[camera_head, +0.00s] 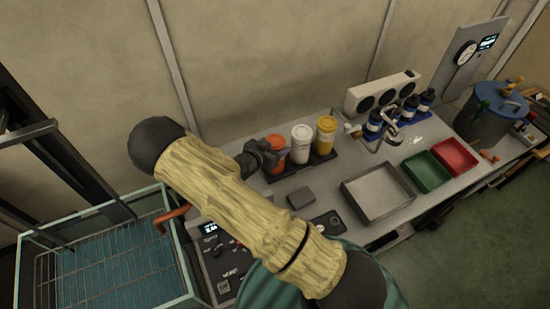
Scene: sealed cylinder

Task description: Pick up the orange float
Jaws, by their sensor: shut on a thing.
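The orange float (276,153) is a small orange cylinder at the left end of a row on a dark stand (322,157). My gripper (268,154) is dark and reaches it from the left, shut on the float. The float appears upright, at or just above the stand; I cannot tell whether its base touches. The gripper covers part of the float. My arm crosses the middle of the view and hides part of the bench.
A white cylinder (301,144) and a yellow one (325,135) stand close to the right of the float. A metal tray (350,190), a green bin (426,172) and a red bin (455,158) lie farther right. A wire-rack basin (105,270) is at left.

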